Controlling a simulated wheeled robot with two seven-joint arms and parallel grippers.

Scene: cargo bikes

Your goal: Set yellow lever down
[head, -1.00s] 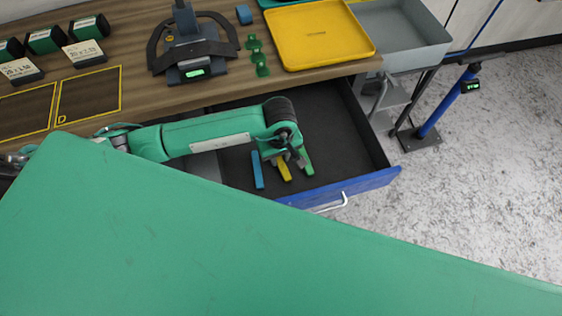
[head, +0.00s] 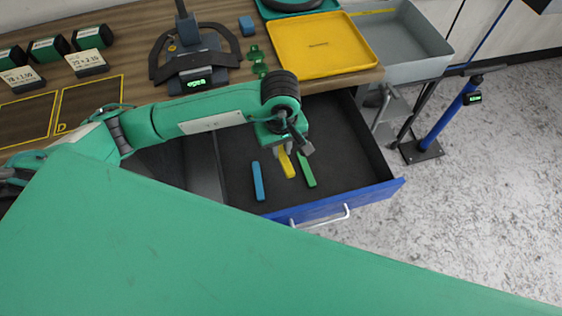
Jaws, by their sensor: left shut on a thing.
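A yellow lever (head: 287,166) shows between a blue lever (head: 258,181) and a green lever (head: 306,170), over the open drawer (head: 235,130). My left gripper (head: 284,151) is over the drawer, shut on the upper end of the yellow lever. The lever appears slightly raised off the drawer floor, but its exact height is hard to tell. The blue and green levers lie on the dark drawer floor, apart from the gripper. My right gripper is not in view.
The yellow tray (head: 318,45) lies on the wooden workbench (head: 135,50). A grey bin (head: 402,42) stands to its right, near a blue pump (head: 447,117). Small green parts (head: 257,58) lie left of the tray. The drawer's right part is bare.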

